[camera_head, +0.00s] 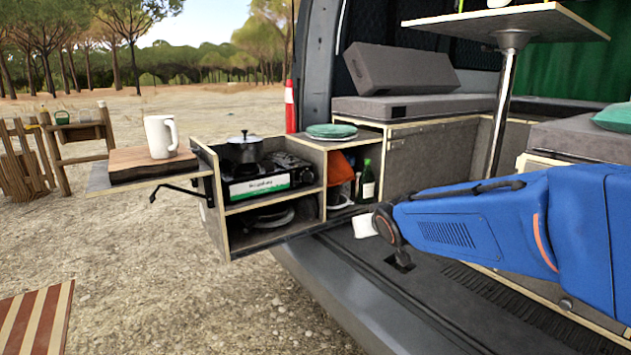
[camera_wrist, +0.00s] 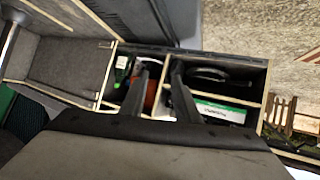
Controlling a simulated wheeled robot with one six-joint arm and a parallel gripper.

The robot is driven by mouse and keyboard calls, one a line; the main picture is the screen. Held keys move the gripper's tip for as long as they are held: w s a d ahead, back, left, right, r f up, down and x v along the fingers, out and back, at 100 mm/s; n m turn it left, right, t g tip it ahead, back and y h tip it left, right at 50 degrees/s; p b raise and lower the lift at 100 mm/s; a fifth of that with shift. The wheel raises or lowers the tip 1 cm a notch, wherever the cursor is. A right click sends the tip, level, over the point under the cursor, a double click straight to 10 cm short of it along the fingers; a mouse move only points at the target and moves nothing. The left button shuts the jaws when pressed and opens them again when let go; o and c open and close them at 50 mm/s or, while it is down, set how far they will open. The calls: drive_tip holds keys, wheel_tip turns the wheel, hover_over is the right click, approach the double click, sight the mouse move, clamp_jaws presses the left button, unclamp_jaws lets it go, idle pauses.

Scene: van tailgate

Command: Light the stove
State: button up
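The camping stove (camera_head: 296,173) is black with a white and green front label. It sits in the upper compartment of the wooden kitchen box. A dark lidded pot (camera_head: 243,148) stands on its left part. A small round shape at the stove's right front may be its knob; no flame can be made out. In the wrist view the stove's label (camera_wrist: 220,113) shows to the right of my gripper (camera_wrist: 163,68). The two dark fingers are apart with nothing seen between them. The gripper is not clearly visible in the head view, where my blue arm reaches in from the right.
The kitchen box (camera_head: 270,240) has a side shelf with a cutting board (camera_head: 150,166) and white mug (camera_head: 161,136). A green bottle (camera_head: 367,183) and orange item (camera_head: 340,170) stand right of the stove. A table post (camera_head: 502,105) rises behind my arm. Open ground lies in front.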

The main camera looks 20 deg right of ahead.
drive_tip(key=w+d+r+n+t+y, duration=0.1)
drive_tip(key=w+d+r+t+y, duration=0.15)
drive_tip(key=w, duration=0.95)
drive_tip(key=n+t+y, duration=0.3)
drive_tip(key=y, duration=0.2)
approach(312, 177)
drive_tip(key=shift+h, duration=0.25)
drive_tip(key=x, duration=0.8)
drive_tip(key=shift+s, duration=0.1)
clamp_jaws()
